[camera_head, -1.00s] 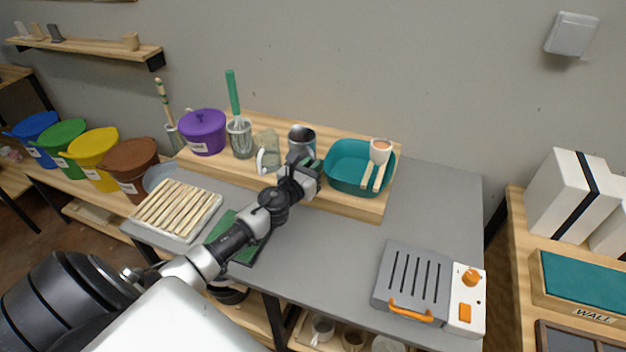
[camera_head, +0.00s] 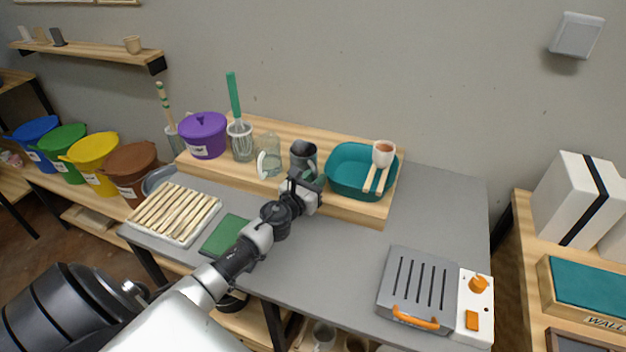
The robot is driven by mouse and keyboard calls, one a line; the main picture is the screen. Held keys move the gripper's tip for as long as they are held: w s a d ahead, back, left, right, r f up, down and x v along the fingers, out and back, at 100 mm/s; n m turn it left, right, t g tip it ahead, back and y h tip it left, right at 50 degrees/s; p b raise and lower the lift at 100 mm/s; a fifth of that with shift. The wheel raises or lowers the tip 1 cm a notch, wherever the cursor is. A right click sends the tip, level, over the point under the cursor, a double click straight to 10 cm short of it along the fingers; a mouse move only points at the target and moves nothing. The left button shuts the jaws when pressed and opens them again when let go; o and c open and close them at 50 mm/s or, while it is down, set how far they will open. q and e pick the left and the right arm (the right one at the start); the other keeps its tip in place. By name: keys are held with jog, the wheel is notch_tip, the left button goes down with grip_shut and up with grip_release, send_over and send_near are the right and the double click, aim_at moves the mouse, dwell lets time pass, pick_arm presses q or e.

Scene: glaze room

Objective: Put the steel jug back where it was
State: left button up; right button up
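The steel jug (camera_head: 303,155) is upright over the wooden riser (camera_head: 350,209), between the clear glass jug and the teal basin. Its handle side faces me. My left gripper (camera_head: 306,181) is at the near side of the steel jug, at its handle, and appears shut on it. The fingertips are small and partly hidden, and so is the jug's base, so I cannot tell if it touches the riser. My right gripper is not in view.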

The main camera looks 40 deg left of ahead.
pick_arm(q)
jog(key=shift+r, duration=0.3)
jog(key=s, duration=1.2)
jog(key=shift+d+f+b, duration=0.15)
jog(key=shift+d+b, duration=0.05)
jog(key=shift+b, duration=0.2)
